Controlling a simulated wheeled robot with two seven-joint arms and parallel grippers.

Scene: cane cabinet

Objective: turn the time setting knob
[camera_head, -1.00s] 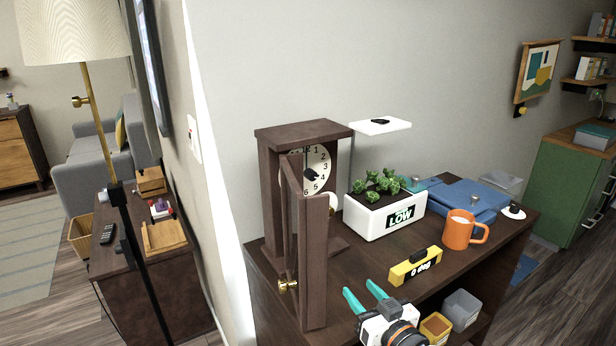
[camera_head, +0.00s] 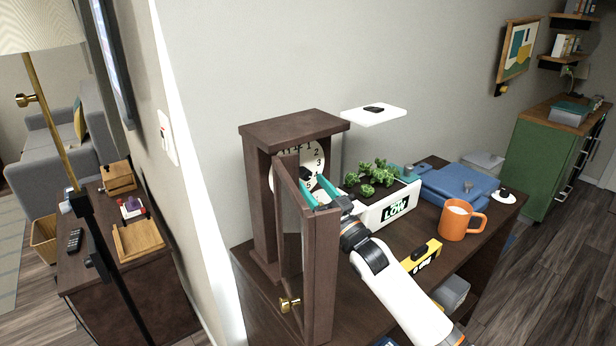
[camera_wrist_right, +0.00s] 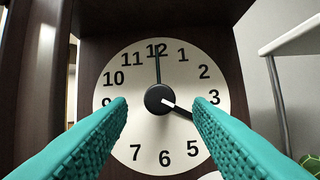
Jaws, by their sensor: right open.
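The brown wooden clock (camera_head: 294,127) stands on the dark cabinet top, its door swung open toward me. Its white dial (camera_wrist_right: 135,75) fills much of the right wrist view. The round black knob (camera_wrist_right: 158,98) is at the dial's centre, with one hand up at 12 and one toward 4. My right gripper (camera_wrist_right: 160,106) is open, its teal fingers pointing at the dial on both sides of the knob, with gaps between. In the head view the door and gripper partly hide the dial. My left gripper is not in view.
The open clock door (camera_head: 322,270) stands close left of my right gripper. A white planter (camera_head: 392,213) with small plants is to the right, under a white raised plate (camera_head: 374,116).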

